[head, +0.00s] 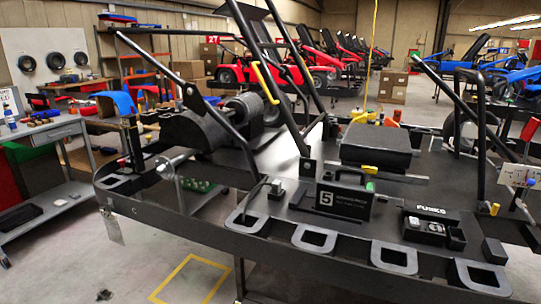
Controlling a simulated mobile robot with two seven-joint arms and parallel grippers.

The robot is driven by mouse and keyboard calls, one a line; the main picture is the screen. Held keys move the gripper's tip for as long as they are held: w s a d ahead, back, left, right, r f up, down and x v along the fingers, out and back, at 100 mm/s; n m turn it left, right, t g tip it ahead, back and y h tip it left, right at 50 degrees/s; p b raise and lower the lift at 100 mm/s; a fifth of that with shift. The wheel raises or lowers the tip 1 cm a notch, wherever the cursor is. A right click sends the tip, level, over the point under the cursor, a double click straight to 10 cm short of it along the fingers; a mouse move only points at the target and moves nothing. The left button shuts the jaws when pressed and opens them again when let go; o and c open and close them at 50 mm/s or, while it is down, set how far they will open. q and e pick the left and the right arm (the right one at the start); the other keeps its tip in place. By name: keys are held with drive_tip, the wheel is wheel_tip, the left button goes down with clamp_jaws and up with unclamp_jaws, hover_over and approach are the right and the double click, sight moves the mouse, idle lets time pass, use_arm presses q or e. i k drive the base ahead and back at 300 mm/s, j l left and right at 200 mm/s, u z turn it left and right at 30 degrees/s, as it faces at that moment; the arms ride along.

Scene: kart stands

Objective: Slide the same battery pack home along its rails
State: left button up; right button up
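A black box with a flat top (376,142), which looks like the battery pack, sits on the flat deck of a black kart frame (260,225). A small yellow part (370,169) shows at its lower front edge. A thin silver bar (405,177) lies just in front of it and may be a rail. How far the box sits along any rails I cannot tell. Neither of my grippers is in view.
A black block marked 5 (343,200) and a fuse box (432,225) stand on the frame's near side. Black tubes (490,120) rise around the deck. A grey cart (50,130) stands at left. Other karts (325,55) fill the background.

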sight(336, 194)
drive_tip(key=l+u, duration=0.15)
drive_tip(key=l, duration=0.35)
drive_tip(key=k+l+u, duration=0.1)
drive_tip(key=l, duration=0.4)
drive_tip(key=k+l+u, duration=0.15)
drive_tip(key=l, duration=0.35)
